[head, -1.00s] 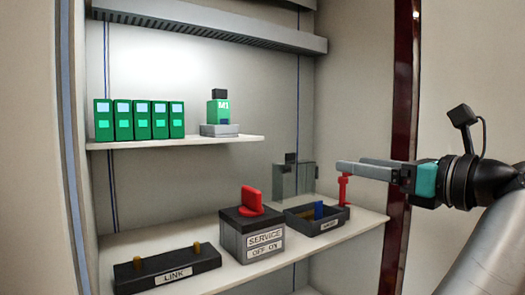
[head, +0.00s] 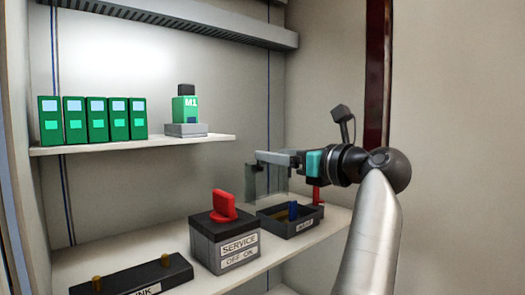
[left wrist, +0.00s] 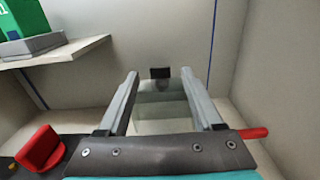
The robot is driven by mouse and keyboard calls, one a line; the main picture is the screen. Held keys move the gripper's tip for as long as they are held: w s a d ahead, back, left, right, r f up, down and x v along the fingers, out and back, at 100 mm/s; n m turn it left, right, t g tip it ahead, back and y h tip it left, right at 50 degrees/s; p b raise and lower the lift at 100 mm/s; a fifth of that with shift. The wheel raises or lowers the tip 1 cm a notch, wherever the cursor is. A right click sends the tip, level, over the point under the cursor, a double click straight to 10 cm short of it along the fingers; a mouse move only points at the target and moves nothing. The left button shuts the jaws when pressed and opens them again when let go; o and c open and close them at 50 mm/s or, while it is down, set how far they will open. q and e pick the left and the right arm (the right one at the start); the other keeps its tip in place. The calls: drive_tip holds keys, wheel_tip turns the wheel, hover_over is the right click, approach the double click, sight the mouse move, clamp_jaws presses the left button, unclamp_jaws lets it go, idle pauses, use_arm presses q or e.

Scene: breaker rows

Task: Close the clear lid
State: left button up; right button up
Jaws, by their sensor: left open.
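The clear lid (head: 265,181) stands upright, open, at the back of a black tray (head: 288,226) on the lower shelf. In the left wrist view the lid (left wrist: 164,118) shows as a pale see-through panel with a dark tab (left wrist: 160,72) at its top. My left gripper (head: 264,158) is open, level with the lid's top edge, and its fingers partly cover that edge in the head view. In the wrist view the tab appears between the two fingertips (left wrist: 160,77); I cannot tell whether they touch it. My right gripper is not in view.
A SERVICE box (head: 225,245) with a red handle (head: 223,206) stands left of the tray. A red post (head: 318,195) stands at the tray's right. A LINK block (head: 135,278) is at lower left. Green modules (head: 92,119) and a green M1 unit (head: 185,109) occupy the upper shelf.

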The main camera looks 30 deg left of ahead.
use_arm(q)
drive_tip(key=x, duration=0.4)
drive_tip(key=shift+w+a, duration=0.1)
drive_tip(key=shift+a, duration=0.3)
clamp_jaws()
idle(1.1)
